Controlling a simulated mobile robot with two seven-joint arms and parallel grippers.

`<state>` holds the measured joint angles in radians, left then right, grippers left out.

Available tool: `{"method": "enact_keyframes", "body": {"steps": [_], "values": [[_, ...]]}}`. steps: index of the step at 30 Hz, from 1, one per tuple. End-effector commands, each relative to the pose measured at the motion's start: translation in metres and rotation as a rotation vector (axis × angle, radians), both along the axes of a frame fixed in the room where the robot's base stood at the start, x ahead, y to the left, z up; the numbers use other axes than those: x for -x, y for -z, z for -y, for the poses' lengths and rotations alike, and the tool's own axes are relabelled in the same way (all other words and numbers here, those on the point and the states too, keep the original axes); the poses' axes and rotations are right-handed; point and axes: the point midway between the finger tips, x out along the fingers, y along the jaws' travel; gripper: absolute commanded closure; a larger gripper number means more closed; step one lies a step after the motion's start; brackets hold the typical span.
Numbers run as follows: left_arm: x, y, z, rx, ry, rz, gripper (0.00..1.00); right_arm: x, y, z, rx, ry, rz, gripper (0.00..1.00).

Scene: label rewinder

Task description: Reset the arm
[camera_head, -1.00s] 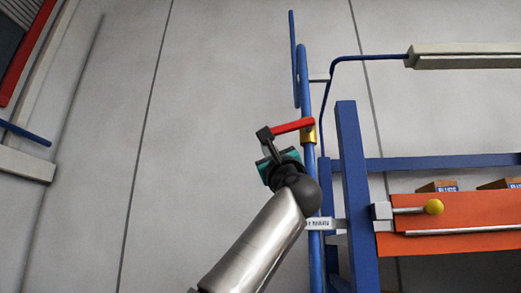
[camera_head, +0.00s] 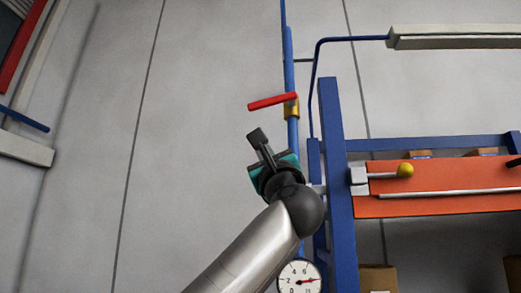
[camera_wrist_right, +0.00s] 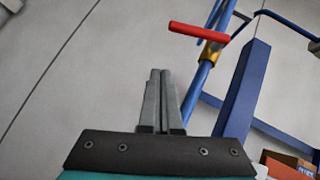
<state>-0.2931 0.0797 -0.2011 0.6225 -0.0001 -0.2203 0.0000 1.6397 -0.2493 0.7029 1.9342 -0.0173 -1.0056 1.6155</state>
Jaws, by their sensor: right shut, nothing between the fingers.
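My right gripper (camera_head: 257,137) is shut and empty in the head view, its dark fingers pointing up and to the left. Its fingers (camera_wrist_right: 160,78) also show closed together in the right wrist view. A red valve lever (camera_head: 272,102) sticks out to the left from a brass fitting (camera_head: 291,108) on a blue vertical pipe. The gripper is below the lever and apart from it. The lever also shows in the right wrist view (camera_wrist_right: 198,32), above and to the right of the fingers. My left gripper is not in view.
A blue frame post (camera_head: 335,170) stands close to the right of my arm. It carries an orange panel (camera_head: 440,197) with a yellow-knobbed rod (camera_head: 405,171). A round gauge (camera_head: 299,279) is just right of my forearm.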

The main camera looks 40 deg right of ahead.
Motion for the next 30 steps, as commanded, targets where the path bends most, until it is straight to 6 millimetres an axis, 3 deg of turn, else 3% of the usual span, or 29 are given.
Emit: {"method": "enact_keyframes", "body": {"steps": [23, 26, 30], "values": [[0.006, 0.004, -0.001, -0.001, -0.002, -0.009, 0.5, 0.004, 0.007, -0.004, 0.002, 0.0, -0.005, 1.0], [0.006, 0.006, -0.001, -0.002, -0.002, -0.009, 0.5, -0.012, 0.017, -0.008, 0.03, 0.013, -0.046, 1.0], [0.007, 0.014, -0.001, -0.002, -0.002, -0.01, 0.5, -0.07, 0.059, -0.024, 0.153, 0.064, -0.204, 1.0]]}}
